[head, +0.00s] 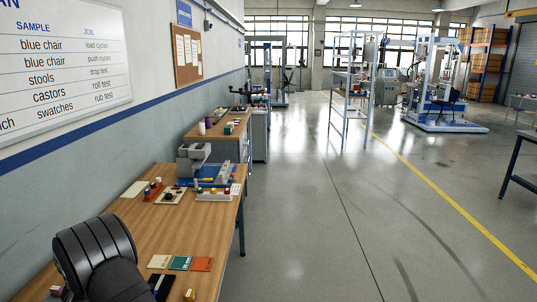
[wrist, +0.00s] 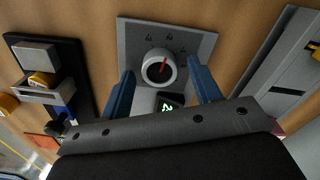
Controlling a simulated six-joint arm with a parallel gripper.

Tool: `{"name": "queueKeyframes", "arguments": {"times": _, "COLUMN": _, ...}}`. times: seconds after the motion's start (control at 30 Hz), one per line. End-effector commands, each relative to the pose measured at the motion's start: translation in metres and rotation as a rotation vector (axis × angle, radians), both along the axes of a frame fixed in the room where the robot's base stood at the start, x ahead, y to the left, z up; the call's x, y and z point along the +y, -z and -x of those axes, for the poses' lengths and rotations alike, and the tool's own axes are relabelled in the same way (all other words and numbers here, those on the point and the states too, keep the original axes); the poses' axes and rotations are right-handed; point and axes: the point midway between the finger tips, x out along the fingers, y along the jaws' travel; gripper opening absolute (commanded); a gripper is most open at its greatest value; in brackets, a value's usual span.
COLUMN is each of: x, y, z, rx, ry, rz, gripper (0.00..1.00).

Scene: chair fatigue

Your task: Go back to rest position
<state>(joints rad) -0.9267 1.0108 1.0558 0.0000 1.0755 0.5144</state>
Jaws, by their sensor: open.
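In the wrist view, my gripper (wrist: 161,77) is open, with its two blue fingers apart. A white round dial (wrist: 151,72) with a red pointer shows between and just past the fingertips. The dial is on a grey panel (wrist: 203,44) on the wooden surface. A small dark display with green digits (wrist: 169,102) sits below the dial, partly cut off by the gripper body. Nothing is held between the fingers. I cannot tell whether a finger touches the dial. In the head view, my dark arm fills the lower left over the bench, and the gripper itself is hidden.
The wooden bench (head: 132,222) runs along the left wall. Colored swatches (head: 180,263), a grey-and-blue fixture (head: 193,158) and small trays stand on it. In the wrist view, a black holder (wrist: 84,55) is left of the panel and a grey block (wrist: 268,70) right. The floor (head: 330,225) is open.

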Motion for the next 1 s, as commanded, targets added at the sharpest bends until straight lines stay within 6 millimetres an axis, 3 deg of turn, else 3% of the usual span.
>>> {"name": "queueKeyframes", "arguments": {"times": 0.27, "x": 0.001, "y": -0.030, "z": -0.001, "rx": -0.003, "ry": -0.003, "rz": -0.003, "gripper": 0.57}}
{"name": "queueKeyframes", "arguments": {"times": 1.0, "x": 0.001, "y": -0.178, "z": 0.000, "rx": -0.003, "ry": -0.003, "rz": -0.003, "gripper": 0.57}}
